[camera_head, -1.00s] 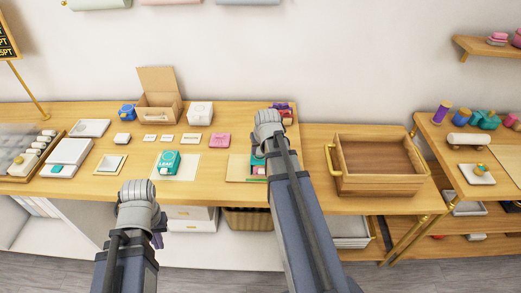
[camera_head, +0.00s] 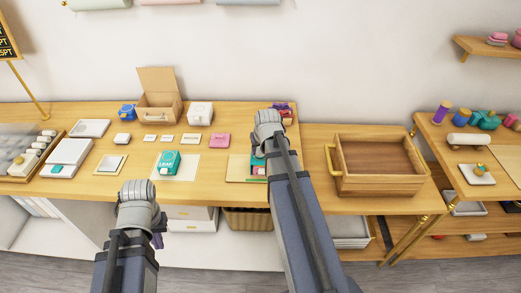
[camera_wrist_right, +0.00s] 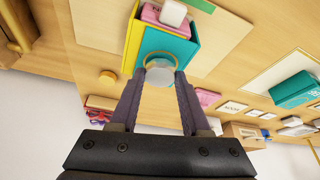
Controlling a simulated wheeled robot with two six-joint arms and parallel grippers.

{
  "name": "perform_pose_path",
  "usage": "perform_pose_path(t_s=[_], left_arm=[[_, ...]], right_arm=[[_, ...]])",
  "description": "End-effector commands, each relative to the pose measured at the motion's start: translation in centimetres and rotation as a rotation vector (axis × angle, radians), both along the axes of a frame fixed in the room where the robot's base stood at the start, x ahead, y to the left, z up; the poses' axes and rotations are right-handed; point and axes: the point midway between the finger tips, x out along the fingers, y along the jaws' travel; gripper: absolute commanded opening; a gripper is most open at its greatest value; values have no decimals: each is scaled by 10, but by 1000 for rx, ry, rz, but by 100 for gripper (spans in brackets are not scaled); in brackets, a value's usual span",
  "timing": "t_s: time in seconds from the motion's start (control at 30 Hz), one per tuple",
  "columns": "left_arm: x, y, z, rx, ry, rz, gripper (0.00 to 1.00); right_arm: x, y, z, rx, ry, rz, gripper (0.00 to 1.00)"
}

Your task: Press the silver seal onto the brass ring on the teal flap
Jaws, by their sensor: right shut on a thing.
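My right gripper (camera_wrist_right: 160,90) is shut on the silver seal (camera_wrist_right: 160,76), a pale round disc between its purple fingertips. The seal is at the brass ring (camera_wrist_right: 162,57) on the teal flap (camera_wrist_right: 181,52) and overlaps its lower part in the right wrist view. I cannot tell whether they touch. The flap belongs to a small teal and yellow box, partly visible in the head view (camera_head: 257,162) beside my right arm. That arm hides the seal and ring there. My left gripper (camera_head: 157,240) hangs before the table's front edge; its opening does not show.
A pink block (camera_wrist_right: 161,20) and a white piece (camera_wrist_right: 173,12) are at the box. A teal labelled box (camera_head: 168,162) stands on a pale mat to its left. An open wooden drawer box (camera_head: 380,185) is to the right. Bare tabletop lies between the two teal boxes.

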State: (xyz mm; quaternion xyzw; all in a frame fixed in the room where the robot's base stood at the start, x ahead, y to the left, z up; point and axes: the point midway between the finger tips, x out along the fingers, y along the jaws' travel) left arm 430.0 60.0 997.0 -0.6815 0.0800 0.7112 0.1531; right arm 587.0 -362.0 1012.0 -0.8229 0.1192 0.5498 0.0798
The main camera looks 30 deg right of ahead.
Motion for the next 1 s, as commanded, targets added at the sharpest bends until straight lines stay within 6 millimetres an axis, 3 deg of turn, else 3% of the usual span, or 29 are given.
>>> perform_pose_path(t_s=[1.0], left_arm=[[0, 0, -9, 0, 0, 0, 0]], right_arm=[[0, 0, -9, 0, 0, 0, 0]])
